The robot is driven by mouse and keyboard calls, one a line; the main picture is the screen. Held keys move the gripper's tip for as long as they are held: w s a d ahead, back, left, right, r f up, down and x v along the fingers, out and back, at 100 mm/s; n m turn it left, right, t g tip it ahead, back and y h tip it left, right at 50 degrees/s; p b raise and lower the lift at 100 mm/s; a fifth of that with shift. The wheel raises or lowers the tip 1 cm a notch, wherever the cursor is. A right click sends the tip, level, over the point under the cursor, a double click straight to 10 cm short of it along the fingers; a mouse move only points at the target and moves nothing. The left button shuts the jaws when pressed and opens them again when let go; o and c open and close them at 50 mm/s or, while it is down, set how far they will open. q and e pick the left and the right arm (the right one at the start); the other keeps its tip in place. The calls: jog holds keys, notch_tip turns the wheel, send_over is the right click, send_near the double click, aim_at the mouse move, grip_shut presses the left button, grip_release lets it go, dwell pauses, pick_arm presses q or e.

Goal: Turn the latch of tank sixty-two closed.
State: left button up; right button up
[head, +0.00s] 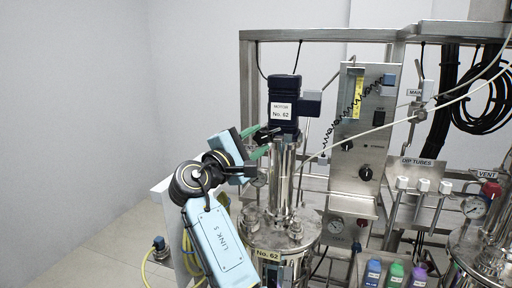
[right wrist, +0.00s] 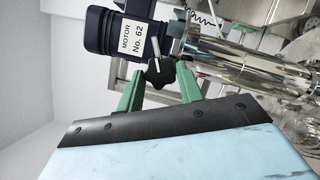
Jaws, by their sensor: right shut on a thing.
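Tank sixty-two (head: 290,240) is a steel vessel with a "No. 62" plate, below centre in the head view. A steel column rises from its lid to the dark motor (head: 284,105), also labelled "No. 62" in the right wrist view (right wrist: 105,32). A black lobed knob with a pale pin, seemingly the latch (right wrist: 160,72), sits at the column just under the motor. My right gripper (head: 264,141) is there, its green fingers on either side of the knob in the right wrist view (right wrist: 161,84), shut on it. Exact finger contact is partly hidden. My left gripper is not in view.
A steel control panel (head: 352,165) with a coiled black cable stands right of the column. Blue, green and purple bottles (head: 396,272) stand lower right. A second tank (head: 485,250) is at the right edge. Open space lies left, by the bare wall.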

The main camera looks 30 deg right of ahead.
jog(key=m, duration=0.2)
jog(key=m+g+y, duration=0.1)
jog(key=m, duration=0.2)
jog(key=shift+r+y, duration=0.15)
jog(key=shift+y, duration=0.15)
dwell(0.4)
jog(key=o, duration=1)
jog(key=shift+a, duration=0.15)
jog(key=p+v, duration=0.1)
jog(key=v, duration=0.6)
jog(key=shift+a, duration=0.2)
